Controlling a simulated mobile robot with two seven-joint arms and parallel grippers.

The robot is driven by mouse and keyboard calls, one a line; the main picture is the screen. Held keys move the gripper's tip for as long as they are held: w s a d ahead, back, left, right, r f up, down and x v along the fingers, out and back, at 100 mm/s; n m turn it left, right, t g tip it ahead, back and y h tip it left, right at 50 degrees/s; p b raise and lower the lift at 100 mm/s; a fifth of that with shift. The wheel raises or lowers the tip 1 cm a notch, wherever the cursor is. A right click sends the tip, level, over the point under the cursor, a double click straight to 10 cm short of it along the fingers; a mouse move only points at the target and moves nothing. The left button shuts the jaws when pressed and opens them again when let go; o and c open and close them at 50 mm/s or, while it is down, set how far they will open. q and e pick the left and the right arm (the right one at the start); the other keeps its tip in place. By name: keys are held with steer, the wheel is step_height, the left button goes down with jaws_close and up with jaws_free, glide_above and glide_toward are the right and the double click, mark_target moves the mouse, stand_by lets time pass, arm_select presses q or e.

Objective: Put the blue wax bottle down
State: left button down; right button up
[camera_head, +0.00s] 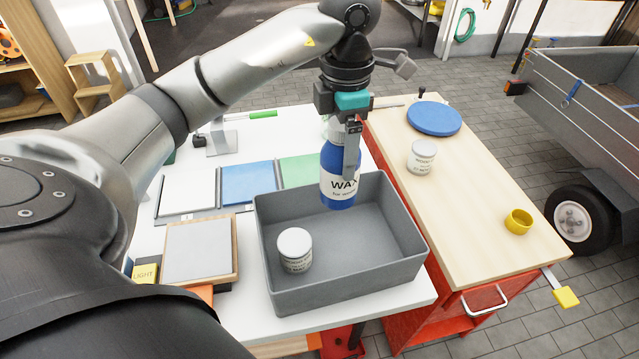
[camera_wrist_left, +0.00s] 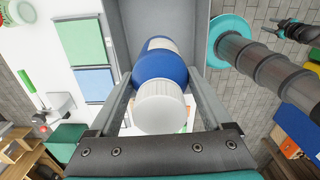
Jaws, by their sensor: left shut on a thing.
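The blue wax bottle (camera_head: 338,178) has a white cap and a white label reading WAX. My left gripper (camera_head: 351,150) is shut on it near its top and holds it upright over the back part of the grey bin (camera_head: 404,205). I cannot tell whether its base touches the bin floor. In the left wrist view the bottle (camera_wrist_left: 160,75) sits between the two fingers of my left gripper (camera_wrist_left: 160,85), with its white cap toward the camera.
A white labelled can (camera_head: 295,250) stands in the bin's left part. Another can (camera_head: 421,157), a blue disc (camera_head: 434,118) and a yellow cup (camera_head: 518,221) are on the wooden top at right.

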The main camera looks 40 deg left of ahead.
arm_select(q)
steer(key=shift+s+f, duration=0.1)
steer(key=shift+f, duration=0.3)
step_height(320, 180, down, 19)
steer(key=b, duration=0.3)
steer(key=shift+f, duration=0.15)
steer(key=shift+f, duration=0.15)
jaws_free()
